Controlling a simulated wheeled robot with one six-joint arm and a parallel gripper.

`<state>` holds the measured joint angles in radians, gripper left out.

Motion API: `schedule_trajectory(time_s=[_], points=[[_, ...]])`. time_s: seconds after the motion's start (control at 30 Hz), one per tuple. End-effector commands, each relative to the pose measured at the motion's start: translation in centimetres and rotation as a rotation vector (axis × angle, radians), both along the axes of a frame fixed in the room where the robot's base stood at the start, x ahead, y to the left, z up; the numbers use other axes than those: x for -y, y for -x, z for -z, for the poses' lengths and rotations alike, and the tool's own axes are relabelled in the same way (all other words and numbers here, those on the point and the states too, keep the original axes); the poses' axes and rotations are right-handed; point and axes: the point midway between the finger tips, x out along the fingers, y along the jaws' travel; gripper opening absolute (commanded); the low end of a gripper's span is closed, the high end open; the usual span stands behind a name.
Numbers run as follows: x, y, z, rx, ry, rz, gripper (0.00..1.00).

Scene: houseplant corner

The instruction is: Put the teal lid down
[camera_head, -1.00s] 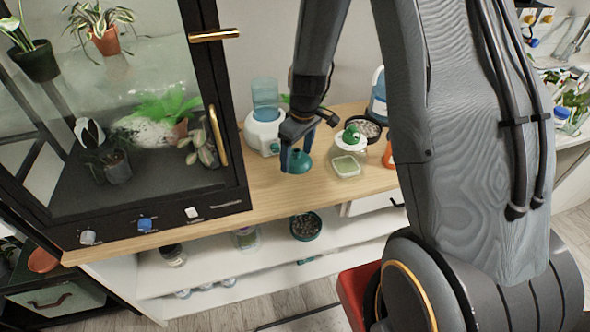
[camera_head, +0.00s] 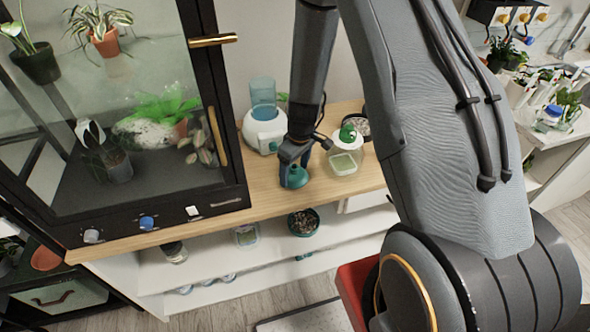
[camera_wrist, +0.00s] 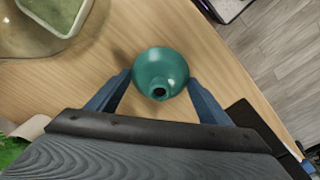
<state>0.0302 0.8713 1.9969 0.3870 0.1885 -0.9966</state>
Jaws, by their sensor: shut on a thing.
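The teal lid (camera_head: 296,180) is a rounded piece with a narrow neck and a dark hole at its top. My gripper (camera_head: 295,168) points down over the wooden counter and is shut on the lid, near the counter's front edge. In the wrist view the lid (camera_wrist: 160,68) sits between the two blue fingers of my gripper (camera_wrist: 159,82), its neck towards the camera. The lid is at or just above the counter; I cannot tell whether its underside touches the wood.
Behind are a white device with a blue tank (camera_head: 264,131) and a dark bowl of pebbles (camera_head: 362,126). A glass cabinet (camera_head: 243,195) borders the left. Bare wood (camera_head: 262,187) lies left of the lid.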

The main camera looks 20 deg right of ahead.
Motion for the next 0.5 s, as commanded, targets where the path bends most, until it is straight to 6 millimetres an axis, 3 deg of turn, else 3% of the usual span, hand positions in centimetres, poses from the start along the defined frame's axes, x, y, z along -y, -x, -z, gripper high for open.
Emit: schedule_trajectory(time_s=[0.13, 0.17, 0.23, 0.5], points=[[0.01, -0.02, 0.36, 0.000, 0.000, 0.000, 0.51], [0.01, -0.01, 0.28, 0.000, 0.000, 0.000, 0.78], [0.01, 0.00, 0.23, 0.000, 0.000, 0.000, 0.90], [0.02, 0.01, 0.21, 0.000, 0.000, 0.000, 0.92]])
